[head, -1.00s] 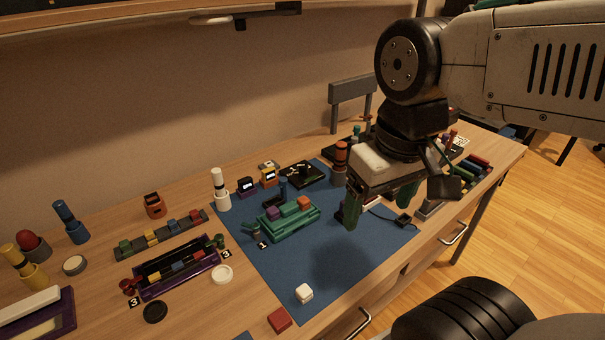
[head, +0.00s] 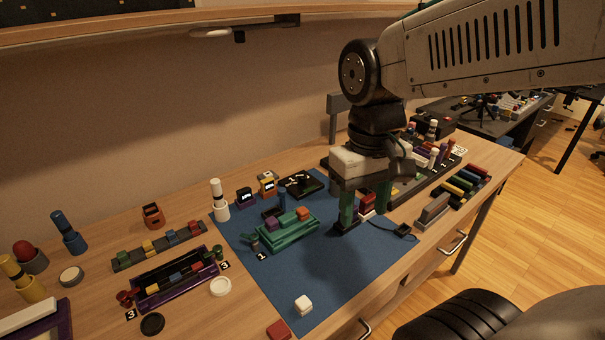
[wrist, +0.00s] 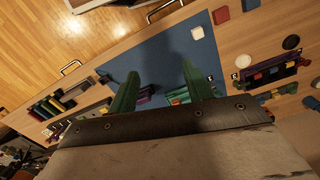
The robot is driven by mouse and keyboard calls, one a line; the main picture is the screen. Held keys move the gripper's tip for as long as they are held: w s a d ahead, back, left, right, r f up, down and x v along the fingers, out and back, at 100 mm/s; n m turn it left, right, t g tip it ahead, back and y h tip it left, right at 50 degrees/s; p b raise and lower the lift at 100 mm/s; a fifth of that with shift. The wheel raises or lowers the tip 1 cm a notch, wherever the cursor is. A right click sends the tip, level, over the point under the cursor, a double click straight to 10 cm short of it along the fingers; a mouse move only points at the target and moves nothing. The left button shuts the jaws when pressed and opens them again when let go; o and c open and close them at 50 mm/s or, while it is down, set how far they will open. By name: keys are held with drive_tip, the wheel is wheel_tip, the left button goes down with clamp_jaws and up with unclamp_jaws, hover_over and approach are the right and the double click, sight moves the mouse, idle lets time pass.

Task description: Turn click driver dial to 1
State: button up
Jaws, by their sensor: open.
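I cannot tell for certain which object is the click driver or where its dial is. My gripper (head: 365,208) is open and empty above the right part of the blue mat, fingers pointing down. Its two green fingers also show in the wrist view (wrist: 160,72). A small red-topped block (head: 367,202) shows between the fingers in the head view. A green holder (head: 287,231) with purple and orange blocks is on the mat to the left of my gripper. The wrist and fingers hide part of the mat's back right.
A white cube (head: 303,305) lies on the blue mat (head: 335,275), whose front is otherwise clear. A purple tray (head: 176,280) and a white-topped cylinder (head: 220,202) stand left. A cable with a small black box (head: 403,231) and a grey block (head: 433,212) are right.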

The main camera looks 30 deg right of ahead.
drive_tip(key=w+d+f+g, duration=0.1)
drive_tip(key=w+d+f, duration=0.1)
drive_tip(key=w, duration=0.6)
drive_tip(key=w+d+f, duration=0.1)
drive_tip(key=w+f, duration=0.1)
drive_tip(key=w, duration=0.6)
drive_tip(key=n+t, duration=0.1)
drive_tip(key=n, duration=0.4)
hover_over(303, 176)
wheel_tip(303, 176, down, 8)
drive_tip(key=shift+w+f, duration=0.1)
drive_tip(key=shift+f, duration=0.1)
drive_tip(key=shift+t, duration=0.3)
drive_tip(key=shift+n, duration=0.3)
wheel_tip(303, 176, down, 8)
drive_tip(key=shift+r, duration=0.15)
drive_tip(key=c, duration=1)
